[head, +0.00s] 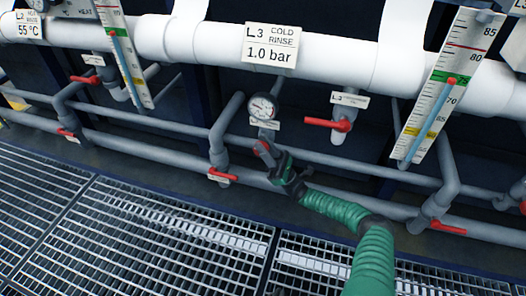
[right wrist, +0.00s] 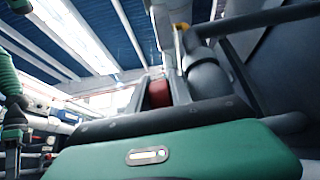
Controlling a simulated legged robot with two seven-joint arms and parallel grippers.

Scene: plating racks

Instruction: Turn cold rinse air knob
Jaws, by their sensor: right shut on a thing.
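The cold rinse label plate (head: 270,46) reads "L3 COLD RINSE 1.0 bar" on the white pipe. Below it a round pressure gauge (head: 263,106) stands on the line, with a small tag under it. A red knob (head: 262,147) sits just below the gauge. My right gripper (head: 266,151) reaches it from the lower right and is shut on it. In the right wrist view the red knob (right wrist: 158,93) shows between the two dark fingers. My left gripper does not show in the head view.
A red lever valve (head: 342,125) is to the right of the gauge, and another red lever (head: 222,175) is to its lower left. Thermometer scales (head: 440,85) flank the line. Grey pipes run behind my arm. Metal grating (head: 150,235) covers the floor.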

